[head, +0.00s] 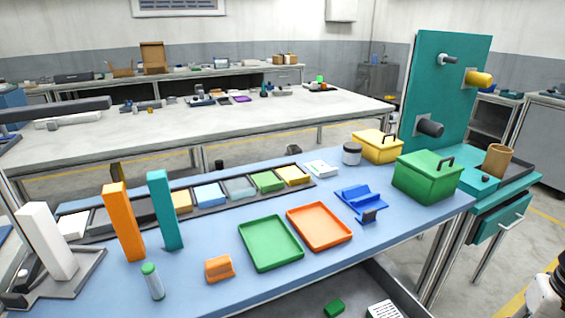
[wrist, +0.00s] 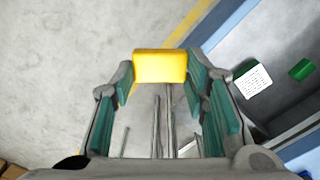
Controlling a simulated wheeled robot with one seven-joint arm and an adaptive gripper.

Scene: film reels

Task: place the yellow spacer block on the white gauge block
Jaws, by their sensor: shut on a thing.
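The yellow spacer block (wrist: 160,66) shows between the fingertips of my gripper (wrist: 160,82) in the wrist view. My gripper is shut on it and holds it above the floor beside the bench. A white block with dark marks on its face (wrist: 254,80) lies in a grey drawer or tray to the right of the held block; it looks like the white gauge block. It also shows, partly cut off, at the bottom of the head view (head: 384,310). My gripper and the yellow block are not in the head view.
A green block (wrist: 301,69) lies beside the white block in the grey drawer (head: 290,305). The blue bench top (head: 330,262) above carries green (head: 270,243) and orange (head: 319,227) trays, boxes and tall blocks. The bench edge (wrist: 228,38) runs between my gripper and the bench.

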